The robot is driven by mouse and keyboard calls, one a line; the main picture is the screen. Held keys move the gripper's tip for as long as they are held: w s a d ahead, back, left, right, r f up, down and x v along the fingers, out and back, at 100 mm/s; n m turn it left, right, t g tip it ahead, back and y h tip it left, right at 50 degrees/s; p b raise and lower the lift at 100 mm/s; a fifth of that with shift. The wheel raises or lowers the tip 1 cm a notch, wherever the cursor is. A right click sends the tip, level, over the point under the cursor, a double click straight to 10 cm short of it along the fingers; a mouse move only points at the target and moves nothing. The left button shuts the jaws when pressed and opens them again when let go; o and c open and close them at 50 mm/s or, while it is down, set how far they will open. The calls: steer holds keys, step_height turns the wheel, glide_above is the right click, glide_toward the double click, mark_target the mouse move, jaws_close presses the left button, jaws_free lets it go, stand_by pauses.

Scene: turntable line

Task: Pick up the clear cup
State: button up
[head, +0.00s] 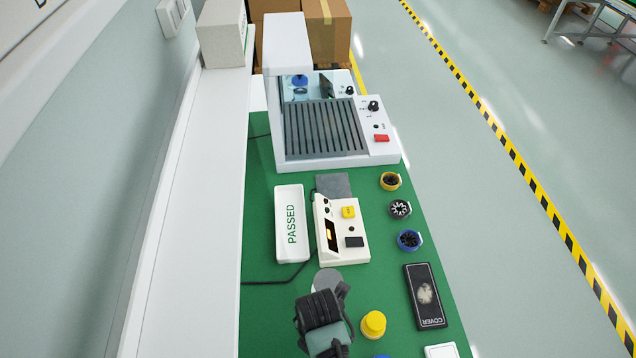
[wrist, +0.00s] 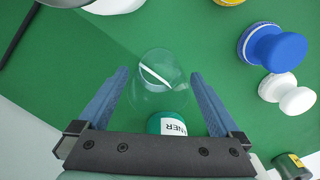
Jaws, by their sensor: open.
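The clear cup (wrist: 158,82) shows in the wrist view as a transparent, faintly outlined shape with a bright highlight, over the green mat. It appears between the two blue fingers of my gripper (wrist: 160,74), which are spread apart. Whether the fingers are level with the cup or above it I cannot tell. A green container with a white label reading "NER" (wrist: 170,123) shows just below the cup, partly hidden by the gripper's palm. In the head view my gripper (head: 325,312) is over the front left of the green bench; I cannot make out the cup there.
A yellow knob-shaped piece (head: 373,324) stands right of my gripper; blue (wrist: 275,48) and white (wrist: 288,92) ones show in the wrist view. A dark COVER plate (head: 426,296), a cream control box (head: 340,250) and a white PASSED tray (head: 291,222) lie around.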

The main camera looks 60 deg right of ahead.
steer(key=shift+f, duration=1.05)
steer(key=c, duration=1.3)
